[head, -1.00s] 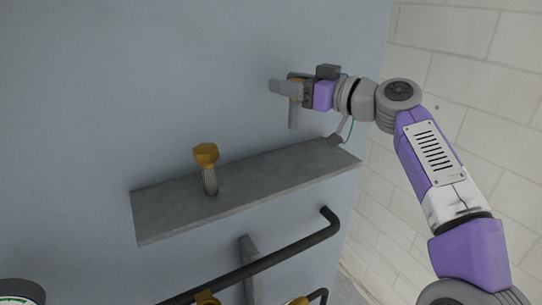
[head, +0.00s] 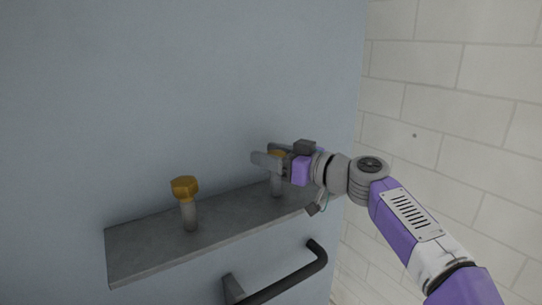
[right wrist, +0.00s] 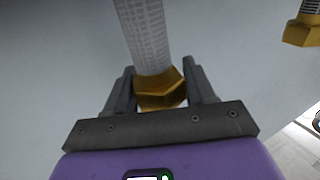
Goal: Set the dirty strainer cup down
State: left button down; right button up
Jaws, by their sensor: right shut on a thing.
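The strainer cup in my grip has a gold hex cap and a grey mesh body (head: 277,187). My right gripper (head: 268,158) is shut on the cup's gold cap. In the right wrist view the fingers stand on both sides of the gold cap (right wrist: 160,92), with the mesh body (right wrist: 143,30) pointing away. My left gripper is not in view.
A second strainer cup (head: 186,197) with a gold cap stands upright on the shelf, left of the held one. The shelf is bare between them. A dark handrail (head: 290,280) runs below the shelf. A grey-blue wall panel (head: 180,90) is behind.

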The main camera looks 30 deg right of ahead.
jog(key=shift+f, duration=0.15)
jog(key=o, duration=1.1)
jog(key=shift+r, duration=0.3)
jog(key=b+v, duration=0.2)
jog(key=v, duration=1)
jog(key=shift+f+b, duration=0.15)
jog(key=shift+b, duration=0.25)
